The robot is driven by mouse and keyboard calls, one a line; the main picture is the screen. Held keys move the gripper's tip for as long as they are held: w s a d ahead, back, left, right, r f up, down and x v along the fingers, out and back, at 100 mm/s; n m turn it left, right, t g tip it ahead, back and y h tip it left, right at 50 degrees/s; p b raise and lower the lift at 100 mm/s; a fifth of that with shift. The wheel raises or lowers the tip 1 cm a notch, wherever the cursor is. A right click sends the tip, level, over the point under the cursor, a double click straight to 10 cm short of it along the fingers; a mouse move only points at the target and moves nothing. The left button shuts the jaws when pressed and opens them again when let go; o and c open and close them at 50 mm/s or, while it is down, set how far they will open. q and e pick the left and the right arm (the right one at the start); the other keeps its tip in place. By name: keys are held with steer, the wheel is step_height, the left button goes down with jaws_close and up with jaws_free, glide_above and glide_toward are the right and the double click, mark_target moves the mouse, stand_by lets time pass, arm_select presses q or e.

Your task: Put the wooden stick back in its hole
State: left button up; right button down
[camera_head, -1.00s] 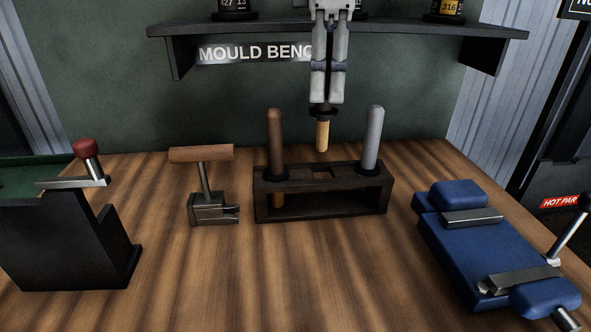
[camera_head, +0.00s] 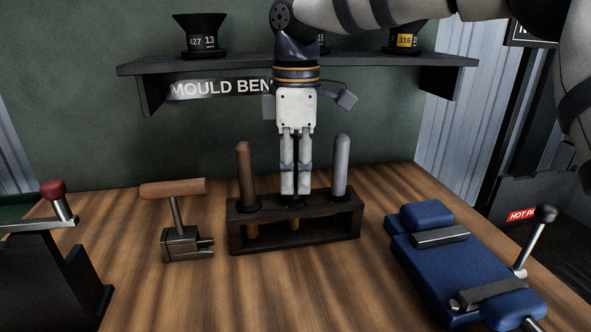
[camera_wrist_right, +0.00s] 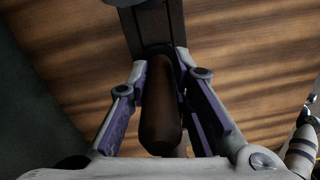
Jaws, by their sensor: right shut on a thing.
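My right gripper (camera_head: 296,190) points down over the middle of the dark rack (camera_head: 338,229), between the brown-handled stick (camera_head: 245,175) on the left and the grey-handled stick (camera_head: 340,168) on the right. The stick passes through the middle hole and looks upright. The fingers mostly hide its handle in the head view. In the right wrist view the dark brown handle (camera_wrist_right: 160,110) lies between the fingers. My left gripper is not in view.
A clamp-like tool with a wooden crossbar (camera_head: 173,188) stands left of the rack. A black block with a red-knobbed lever (camera_head: 53,188) is at far left. A blue fixture with metal bars (camera_head: 440,260) lies at right. A shelf (camera_head: 230,66) runs behind my gripper.

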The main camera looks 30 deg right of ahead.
mark_target(297, 137)
steer(key=shift+f, duration=0.15)
steer(key=c, duration=1.5)
jaws_free()
steer(key=shift+o, duration=0.2)
step_height(297, 137, up, 8)
steer(key=shift+r, duration=0.1)
steer(key=shift+d, duration=0.15)
